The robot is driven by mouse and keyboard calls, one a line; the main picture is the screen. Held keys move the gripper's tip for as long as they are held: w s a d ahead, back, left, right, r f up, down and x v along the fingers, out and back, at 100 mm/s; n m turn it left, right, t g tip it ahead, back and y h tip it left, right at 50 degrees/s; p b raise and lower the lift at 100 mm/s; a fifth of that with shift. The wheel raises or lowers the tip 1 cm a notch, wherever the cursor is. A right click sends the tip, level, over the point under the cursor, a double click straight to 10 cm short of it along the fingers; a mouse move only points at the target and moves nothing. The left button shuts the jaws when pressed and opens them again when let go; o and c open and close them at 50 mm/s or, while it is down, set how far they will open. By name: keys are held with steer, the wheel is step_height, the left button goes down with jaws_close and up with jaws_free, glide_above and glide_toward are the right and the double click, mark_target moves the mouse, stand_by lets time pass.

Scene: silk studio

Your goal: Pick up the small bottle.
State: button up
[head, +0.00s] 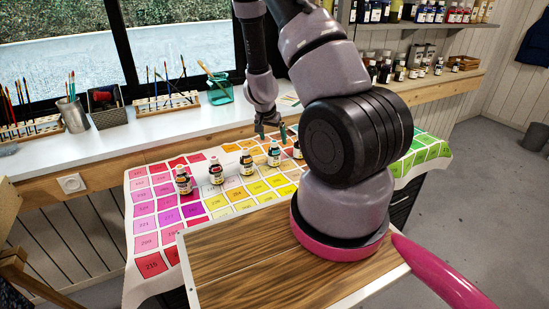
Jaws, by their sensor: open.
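Several small bottles with dark caps stand upright in a row on a colour chart cloth (150,239). One more bottle (297,150) is partly hidden by my arm. My gripper (270,135) points down just above and behind the two rightmost visible bottles. It is open, and I see nothing between its fingers. Which bottle the task means, I cannot tell.
A shelf with many bottles (385,72) is at the back right. The cloth's left part is free.

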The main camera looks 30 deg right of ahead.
mark_target(273, 147)
steer(key=shift+x, duration=1.25)
steer(key=shift+a+x, duration=0.2)
steer(key=shift+x, duration=1.3)
steer(key=shift+a+x, duration=0.25)
steer(key=shift+x, duration=1.3)
steer(key=shift+f, duration=0.1)
steer(key=shift+c, duration=0.3)
jaws_close()
